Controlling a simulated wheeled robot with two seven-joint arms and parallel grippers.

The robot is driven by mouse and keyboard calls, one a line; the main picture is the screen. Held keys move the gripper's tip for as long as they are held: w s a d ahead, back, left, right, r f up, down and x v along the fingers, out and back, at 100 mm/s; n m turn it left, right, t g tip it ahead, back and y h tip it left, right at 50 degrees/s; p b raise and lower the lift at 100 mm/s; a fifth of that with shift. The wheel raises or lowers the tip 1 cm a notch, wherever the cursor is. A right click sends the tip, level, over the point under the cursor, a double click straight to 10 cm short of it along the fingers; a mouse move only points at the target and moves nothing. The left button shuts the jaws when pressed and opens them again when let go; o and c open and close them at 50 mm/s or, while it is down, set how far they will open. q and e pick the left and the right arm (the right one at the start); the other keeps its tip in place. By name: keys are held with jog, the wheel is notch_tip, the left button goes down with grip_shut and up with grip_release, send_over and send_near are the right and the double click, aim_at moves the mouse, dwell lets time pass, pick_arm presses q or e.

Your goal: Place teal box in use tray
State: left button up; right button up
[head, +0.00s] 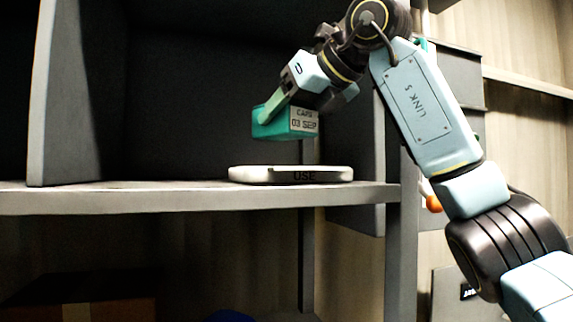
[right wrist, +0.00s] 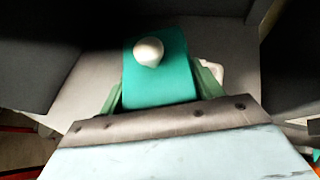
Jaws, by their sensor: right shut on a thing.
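The teal box (head: 270,127) has a white label reading "CAPS 03 SEP" and is in the air above the shelf. My right gripper (head: 275,108) is shut on it. In the right wrist view the teal box (right wrist: 157,80) sits between the two green fingers, with a pale round knob on the face towards the camera. The use tray (head: 290,174) is white, low and marked "USE". It lies on the shelf below the box, with a clear gap between them. In the right wrist view a pale edge, perhaps the tray, shows beside the box. My left gripper is not in view.
The grey shelf (head: 140,198) has a clear surface left of the tray. An upright divider (head: 55,95) stands at left, and a grey post (head: 398,240) is right of the tray. A brown box (head: 110,312) and a blue thing (head: 230,316) are below the shelf.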

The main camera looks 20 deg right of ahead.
jog(key=shift+f, duration=0.8)
jog(key=shift+d+f, duration=0.1)
jog(key=shift+f, duration=0.2)
notch_tip(320, 180, down, 4)
jog(key=shift+w+f, duration=0.15)
jog(key=shift+f, duration=0.05)
jog(key=shift+f+b, duration=0.1)
jog(key=shift+b, duration=0.2)
jog(key=o, duration=1)
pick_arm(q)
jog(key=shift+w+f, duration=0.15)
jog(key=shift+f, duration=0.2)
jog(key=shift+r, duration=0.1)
